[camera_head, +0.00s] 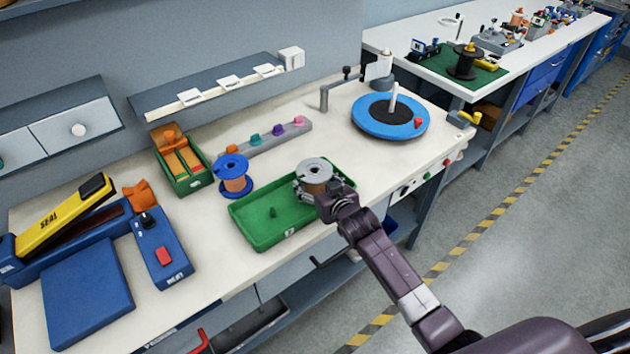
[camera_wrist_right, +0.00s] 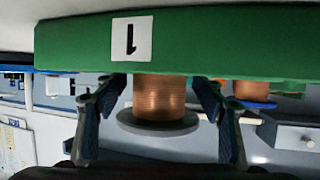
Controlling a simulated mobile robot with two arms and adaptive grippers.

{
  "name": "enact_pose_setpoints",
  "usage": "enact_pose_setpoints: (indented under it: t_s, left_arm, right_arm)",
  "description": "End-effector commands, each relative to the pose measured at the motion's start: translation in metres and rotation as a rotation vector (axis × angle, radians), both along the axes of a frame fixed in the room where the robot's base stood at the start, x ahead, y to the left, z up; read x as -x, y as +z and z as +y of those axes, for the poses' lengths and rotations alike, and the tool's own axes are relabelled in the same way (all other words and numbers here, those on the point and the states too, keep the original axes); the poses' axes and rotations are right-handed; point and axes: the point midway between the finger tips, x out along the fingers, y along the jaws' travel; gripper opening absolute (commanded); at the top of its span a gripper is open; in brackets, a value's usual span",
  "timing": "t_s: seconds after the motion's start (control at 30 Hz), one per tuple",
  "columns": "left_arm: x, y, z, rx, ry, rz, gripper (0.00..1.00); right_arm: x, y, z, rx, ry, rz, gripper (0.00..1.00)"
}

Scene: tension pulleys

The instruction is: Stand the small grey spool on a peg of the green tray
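The small grey spool (camera_head: 315,173), with grey flanges and a copper winding, is upright at the right end of the green tray (camera_head: 262,240). Its lower end is hidden, so I cannot tell whether it sits on a peg. A bare green peg (camera_head: 272,212) stands in the tray's left part. My right gripper (camera_head: 311,191) is at the spool. In the right wrist view, which is upside down, its fingers (camera_wrist_right: 160,98) are spread on either side of the spool (camera_wrist_right: 159,98), with small gaps visible. The tray's labelled wall (camera_wrist_right: 220,45) hides the spool's lower end. My left gripper is not in view.
A blue-flanged copper spool (camera_head: 234,178) stands left of the tray. Behind are a green box (camera_head: 180,165), a grey rack with coloured pegs (camera_head: 262,140) and a blue turntable (camera_head: 372,125). A blue and yellow sealer (camera_head: 90,270) fills the left. Bench right of the tray is mostly clear.

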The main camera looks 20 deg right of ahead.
Motion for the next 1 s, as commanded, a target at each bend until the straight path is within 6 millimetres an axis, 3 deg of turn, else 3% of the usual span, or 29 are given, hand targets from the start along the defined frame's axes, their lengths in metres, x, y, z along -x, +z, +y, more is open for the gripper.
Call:
enact_pose_setpoints:
  t_s: [0.37,1.0]
  left_arm:
    - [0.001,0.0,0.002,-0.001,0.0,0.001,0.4]
    - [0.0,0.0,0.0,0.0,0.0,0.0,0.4]
  right_arm:
    - [0.008,0.002,-0.001,0.001,-0.001,0.0,0.63]
    - [0.099,0.04,-0.01,0.0,0.0,-0.001,0.63]
